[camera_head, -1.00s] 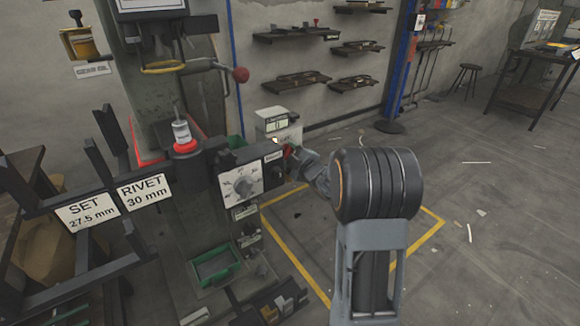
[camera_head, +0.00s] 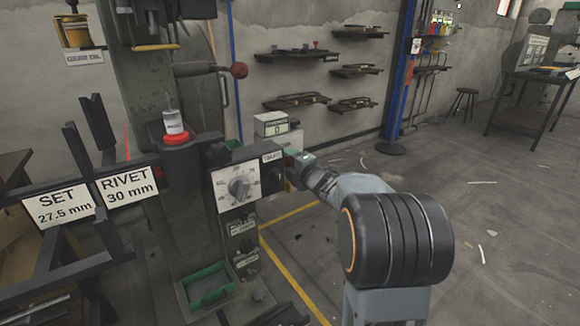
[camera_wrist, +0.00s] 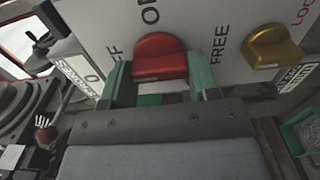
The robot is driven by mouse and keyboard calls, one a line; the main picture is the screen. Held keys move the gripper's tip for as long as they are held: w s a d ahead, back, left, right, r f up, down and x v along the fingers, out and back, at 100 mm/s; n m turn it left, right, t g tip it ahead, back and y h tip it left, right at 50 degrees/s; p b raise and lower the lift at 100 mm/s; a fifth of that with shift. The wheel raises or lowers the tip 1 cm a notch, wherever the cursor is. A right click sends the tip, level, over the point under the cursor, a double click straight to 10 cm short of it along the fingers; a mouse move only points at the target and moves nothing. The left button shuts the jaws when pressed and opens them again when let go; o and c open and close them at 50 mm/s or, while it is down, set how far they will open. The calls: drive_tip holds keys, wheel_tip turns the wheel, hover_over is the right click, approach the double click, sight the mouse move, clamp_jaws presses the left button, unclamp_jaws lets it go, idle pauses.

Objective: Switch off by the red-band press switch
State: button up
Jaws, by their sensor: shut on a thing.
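The press (camera_head: 150,90) with a red band (camera_head: 176,139) stands at the left in the head view. My gripper (camera_head: 300,160) is at the side of its control box, partly hidden by my arm. In the wrist view a red switch knob (camera_wrist: 160,57) sits on a white panel (camera_wrist: 215,15) marked ON above it, with a partly hidden OFF at its left. My gripper's green fingertips (camera_wrist: 160,82) stand on either side of the red knob, shut on it. The knob's exact pointing direction is hard to tell.
A gold knob (camera_wrist: 272,47) sits right of the red one, between FREE and LOCK. Open floor (camera_head: 420,180) lies to the right.

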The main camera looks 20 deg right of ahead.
idle(0.4)
drive_tip(key=o, duration=0.9)
drive_tip(key=s+d+p, duration=0.1)
drive_tip(key=s, duration=0.3)
drive_tip(key=s+p, duration=0.1)
drive_tip(key=s, duration=0.4)
drive_tip(key=s+d+p, duration=0.1)
drive_tip(key=s, duration=0.3)
drive_tip(key=shift+s+d+p, duration=0.3)
